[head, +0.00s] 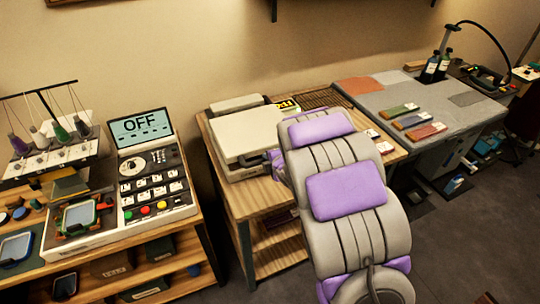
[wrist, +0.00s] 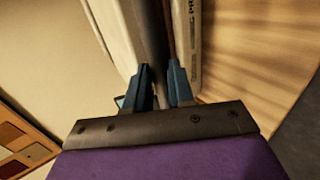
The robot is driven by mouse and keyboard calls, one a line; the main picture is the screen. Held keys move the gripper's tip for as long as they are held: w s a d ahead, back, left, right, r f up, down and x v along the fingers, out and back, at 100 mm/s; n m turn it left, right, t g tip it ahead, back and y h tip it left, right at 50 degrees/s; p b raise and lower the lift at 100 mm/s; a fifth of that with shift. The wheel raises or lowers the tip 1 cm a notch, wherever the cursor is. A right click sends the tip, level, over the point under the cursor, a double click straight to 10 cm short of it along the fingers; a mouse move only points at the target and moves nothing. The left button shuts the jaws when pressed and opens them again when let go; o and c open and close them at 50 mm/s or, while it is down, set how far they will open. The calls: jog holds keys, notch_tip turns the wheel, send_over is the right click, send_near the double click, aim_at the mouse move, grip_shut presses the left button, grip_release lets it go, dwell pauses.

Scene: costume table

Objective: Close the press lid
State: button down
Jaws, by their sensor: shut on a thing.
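The press is a cream-white machine on the wooden table in the middle of the head view. Its lid (head: 247,133) is a broad slab lying nearly flat over the base (head: 242,172); I cannot tell whether a small gap is left. A dark handle (head: 252,161) shows at its front. My gripper (wrist: 163,80) has its blue fingers shut on the dark handle bar (wrist: 148,30), with pale press panels on both sides of it in the wrist view. In the head view my arm hides the fingertips and the press's right side.
A control machine with an OFF screen (head: 141,124) and an embroidery machine (head: 50,150) stand on the left bench. A dark slatted rack (head: 326,98) lies behind my arm. A grey worktable (head: 425,105) with fabric pieces and bottles is at right. Dark floor (head: 450,235) is open at front right.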

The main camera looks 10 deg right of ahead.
jog(key=shift+s+d+f+b, duration=0.1)
jog(key=shift+s+f+b, duration=0.2)
jog(key=shift+f, duration=0.75)
jog(key=shift+s+d+f+b, duration=0.15)
jog(key=shift+s+f, duration=0.25)
jog(key=shift+f, duration=0.65)
jog(key=c, duration=1.2)
grip_release()
jog(key=shift+f, duration=0.1)
jog(key=shift+c, duration=0.2)
jog(key=shift+o, duration=1.3)
jog(key=shift+w+a, duration=0.1)
jog(key=shift+w, duration=0.1)
jog(key=shift+w+r, duration=0.25)
jog(key=shift+r, duration=0.15)
jog(key=shift+a+r, duration=0.1)
